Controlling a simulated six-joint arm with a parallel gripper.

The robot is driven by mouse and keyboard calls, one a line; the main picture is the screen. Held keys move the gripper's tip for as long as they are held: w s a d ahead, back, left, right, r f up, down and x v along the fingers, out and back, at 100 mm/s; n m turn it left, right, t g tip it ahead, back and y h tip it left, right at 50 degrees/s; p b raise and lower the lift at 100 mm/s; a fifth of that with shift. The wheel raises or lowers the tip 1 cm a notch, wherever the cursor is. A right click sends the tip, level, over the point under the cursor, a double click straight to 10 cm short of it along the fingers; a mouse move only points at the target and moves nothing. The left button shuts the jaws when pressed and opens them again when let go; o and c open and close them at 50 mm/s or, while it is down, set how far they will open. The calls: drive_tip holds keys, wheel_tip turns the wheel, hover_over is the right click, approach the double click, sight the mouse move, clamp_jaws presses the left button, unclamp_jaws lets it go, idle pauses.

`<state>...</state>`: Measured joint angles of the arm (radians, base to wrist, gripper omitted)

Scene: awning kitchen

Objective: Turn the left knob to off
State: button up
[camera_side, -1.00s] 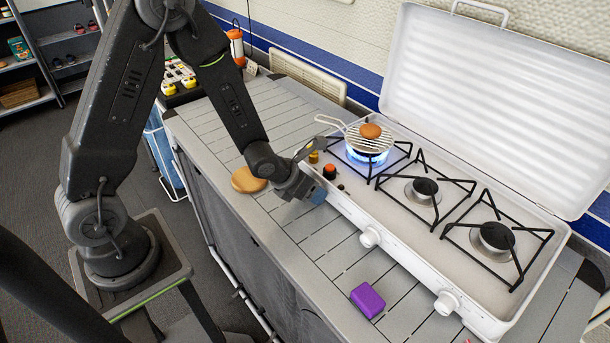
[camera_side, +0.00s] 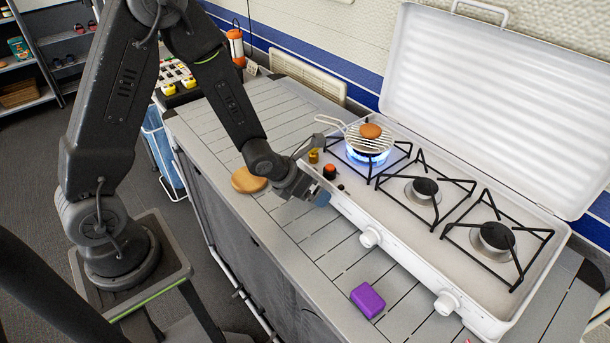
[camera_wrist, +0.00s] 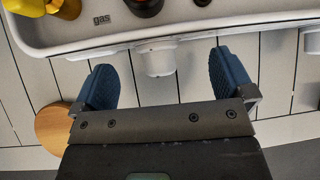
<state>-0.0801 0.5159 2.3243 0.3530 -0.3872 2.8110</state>
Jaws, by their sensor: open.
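The left knob (camera_wrist: 158,60) is white and sits on the stove's front panel in the wrist view. In the side view it is hidden behind my gripper (camera_side: 321,198). My gripper (camera_wrist: 164,80) is open, with one blue finger on each side of the left knob. Gaps show between the knob and both fingers, and it holds nothing. The left burner burns with a blue flame (camera_side: 362,157). The white stove (camera_side: 402,257) stands with its lid open.
A wire grill with a brown bun (camera_side: 370,131) sits over the flame. A middle knob (camera_side: 370,237) and a right knob (camera_side: 447,302) are on the stove front. A purple block (camera_side: 367,300) and a round wooden disc (camera_side: 248,180) lie on the counter, which is otherwise clear in front.

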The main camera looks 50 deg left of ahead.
drive_tip(key=shift+w+r+v, duration=0.1)
drive_tip(key=shift+w+v, duration=0.05)
drive_tip(key=shift+v, duration=0.8)
drive_tip(key=shift+w+r+v, duration=0.15)
drive_tip(key=shift+v, duration=0.85)
drive_tip(key=shift+w+r+v, duration=0.1)
drive_tip(key=shift+v, duration=0.85)
